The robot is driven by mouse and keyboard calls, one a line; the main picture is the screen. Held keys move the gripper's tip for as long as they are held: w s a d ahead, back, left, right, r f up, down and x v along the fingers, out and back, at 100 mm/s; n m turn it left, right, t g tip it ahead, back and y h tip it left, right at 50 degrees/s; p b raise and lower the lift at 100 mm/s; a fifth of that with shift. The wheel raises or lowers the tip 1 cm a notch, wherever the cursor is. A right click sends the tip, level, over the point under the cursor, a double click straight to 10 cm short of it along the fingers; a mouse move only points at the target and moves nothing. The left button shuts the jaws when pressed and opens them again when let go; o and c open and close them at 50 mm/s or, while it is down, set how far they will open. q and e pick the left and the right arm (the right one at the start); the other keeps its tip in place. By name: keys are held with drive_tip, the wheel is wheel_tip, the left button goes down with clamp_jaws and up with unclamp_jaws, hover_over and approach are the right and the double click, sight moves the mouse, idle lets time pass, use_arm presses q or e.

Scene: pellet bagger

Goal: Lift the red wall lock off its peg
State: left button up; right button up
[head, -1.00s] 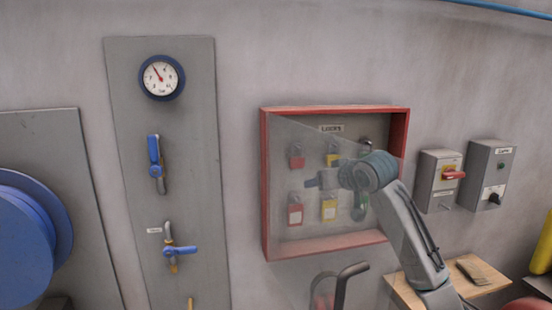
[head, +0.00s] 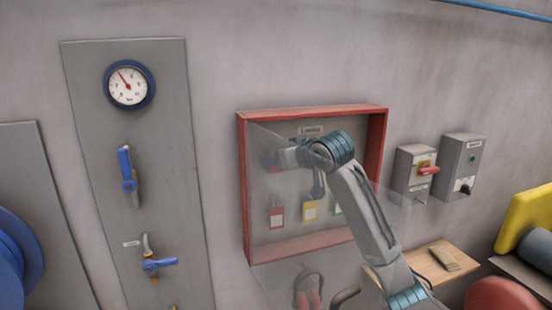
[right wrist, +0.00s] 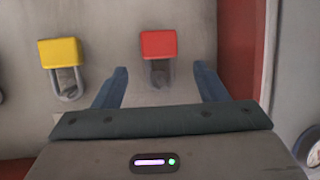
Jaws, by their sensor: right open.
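The red wall lock (right wrist: 158,44) hangs in the lock box, its grey shackle showing below the body in the right wrist view. My right gripper (right wrist: 160,69) is open, with one finger to each side of the shackle and the red body just beyond the tips. No finger visibly touches the lock. In the head view my right gripper (head: 273,158) reaches into the upper left of the red-framed box (head: 379,148) and mostly covers this lock. The peg is not clearly visible. My left gripper is out of view.
A yellow lock (right wrist: 60,52) hangs beside the red one. Red (head: 276,216) and yellow (head: 310,210) locks or tags hang in the lower row. The box's red side wall (right wrist: 240,45) is close to one finger. Switch boxes (head: 463,165) and a wooden shelf (head: 420,262) lie right.

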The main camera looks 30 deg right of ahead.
drive_tip(key=p+x, duration=0.1)
drive_tip(key=x, duration=0.1)
drive_tip(key=shift+w+f, duration=0.1)
drive_tip(key=shift+w, duration=0.2)
drive_tip(key=shift+s, duration=0.1)
drive_tip(key=c, duration=1.1)
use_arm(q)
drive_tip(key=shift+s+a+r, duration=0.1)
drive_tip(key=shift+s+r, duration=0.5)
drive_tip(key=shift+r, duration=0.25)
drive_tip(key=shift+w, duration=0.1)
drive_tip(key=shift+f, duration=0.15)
